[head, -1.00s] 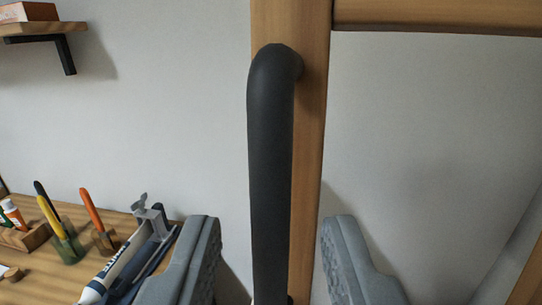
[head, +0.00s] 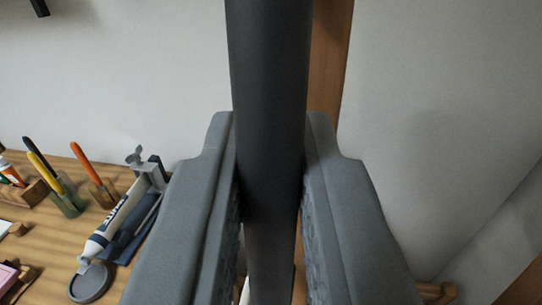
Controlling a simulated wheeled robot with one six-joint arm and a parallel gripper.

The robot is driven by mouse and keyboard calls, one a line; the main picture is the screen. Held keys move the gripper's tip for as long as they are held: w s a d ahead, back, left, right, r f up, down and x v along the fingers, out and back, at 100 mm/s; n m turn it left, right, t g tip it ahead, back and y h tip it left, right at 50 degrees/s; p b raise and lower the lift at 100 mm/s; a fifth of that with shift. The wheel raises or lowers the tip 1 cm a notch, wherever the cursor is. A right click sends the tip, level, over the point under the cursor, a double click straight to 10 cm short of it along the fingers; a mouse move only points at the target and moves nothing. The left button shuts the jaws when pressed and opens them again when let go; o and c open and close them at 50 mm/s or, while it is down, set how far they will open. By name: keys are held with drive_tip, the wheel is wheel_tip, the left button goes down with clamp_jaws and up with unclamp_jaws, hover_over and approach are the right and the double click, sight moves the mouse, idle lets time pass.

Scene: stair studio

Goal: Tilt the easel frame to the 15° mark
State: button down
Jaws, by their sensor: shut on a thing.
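The easel frame's dark grey bar handle (head: 268,80) runs upright through the middle of the head view. A wooden upright of the easel frame (head: 330,60) shows just behind it on the right. My gripper (head: 270,165) is shut on the handle, with one grey finger on each side of the bar. The handle's ends are out of view or hidden. No angle scale or 15° mark shows in this view.
A pale wall stands behind. Wooden parts show low at the right.

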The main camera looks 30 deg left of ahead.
drive_tip(key=w+a+f, duration=0.1)
drive_tip(key=w+a, duration=0.1)
drive_tip(key=w, duration=0.4)
drive_tip(key=w+a+f+g, duration=0.1)
drive_tip(key=w+a, duration=0.1)
drive_tip(key=w, duration=0.5)
drive_tip(key=shift+w+a+h, duration=0.25)
drive_tip(key=shift+a+h, duration=0.05)
drive_tip(key=shift+a, duration=0.1)
drive_tip(key=shift+f, duration=0.1)
drive_tip(key=c, duration=1.5)
unclamp_jaws()
drive_tip(key=shift+o, duration=0.2)
drive_tip(key=shift+s, duration=0.1)
drive_tip(key=v, duration=1.7)
drive_tip(key=shift+d, duration=0.15)
drive_tip(key=shift+s, duration=0.1)
